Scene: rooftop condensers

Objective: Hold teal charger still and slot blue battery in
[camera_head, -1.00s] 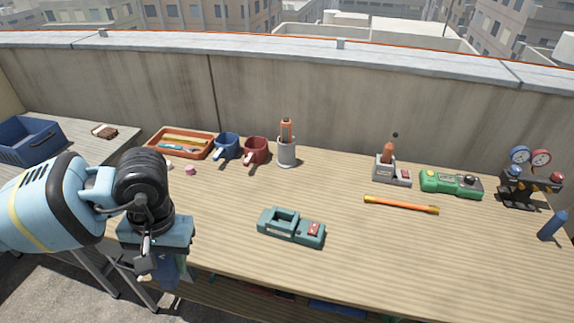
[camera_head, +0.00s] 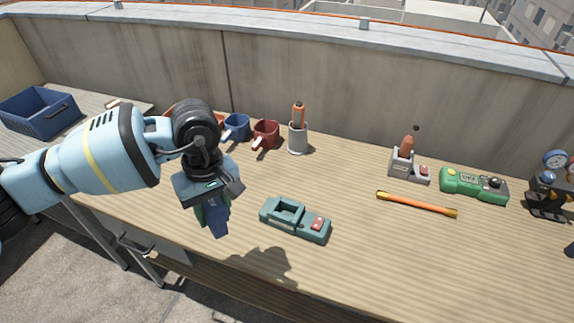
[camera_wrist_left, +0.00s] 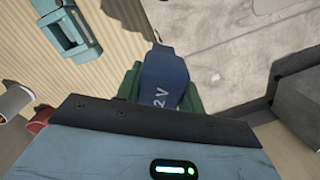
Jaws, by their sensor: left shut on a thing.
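The teal charger (camera_head: 292,227) lies on the workbench with its open slot on the left and a red switch on its right end. It also shows at the top left of the left wrist view (camera_wrist_left: 88,46). My left gripper (camera_head: 208,212) is shut on the blue battery (camera_head: 219,220), which hangs from it above the bench to the left of the charger, apart from it. In the left wrist view the battery (camera_wrist_left: 165,78) has white "2 V" lettering visible, between green fingers. My right gripper is not in view.
Behind stand a blue mug (camera_head: 237,128), a red mug (camera_head: 266,133) and a grey holder (camera_head: 298,138). To the right are an orange rod (camera_head: 417,204), a grey holder (camera_head: 402,164), a green device (camera_head: 474,187) and gauges (camera_head: 547,185). Bench around the charger is clear.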

